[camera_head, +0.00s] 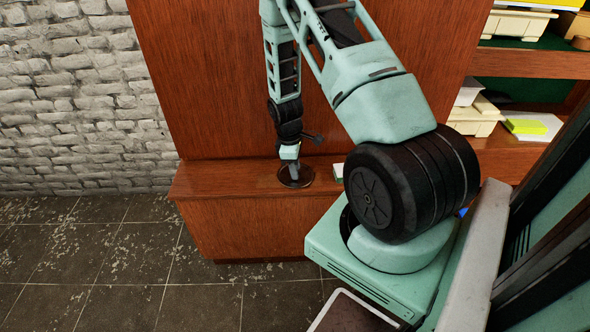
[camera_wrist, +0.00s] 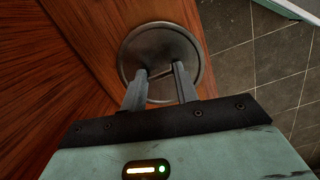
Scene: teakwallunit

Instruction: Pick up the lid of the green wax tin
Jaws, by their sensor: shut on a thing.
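A round, dark grey metal lid (camera_wrist: 187,42) with a raised rim lies under my gripper (camera_wrist: 160,71) in the wrist view. The two fingers reach down onto its middle and are shut on a thin bar or grip there. In the head view the lid (camera_head: 284,181) shows as a dark disc at the wooden ledge, with my gripper (camera_head: 293,172) pointing down onto it. No green tin can be made out. Whether a tin is under the lid, and whether the lid is clear of the ledge, I cannot tell.
The wooden ledge (camera_head: 230,185) runs in front of a tall wood panel (camera_head: 200,80). A small pale block (camera_head: 338,172) stands on it right of the lid. Shelves at the right hold cream bins (camera_head: 474,122) and a yellow-green pad (camera_head: 526,127). Tiled floor (camera_head: 120,270) lies open at left.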

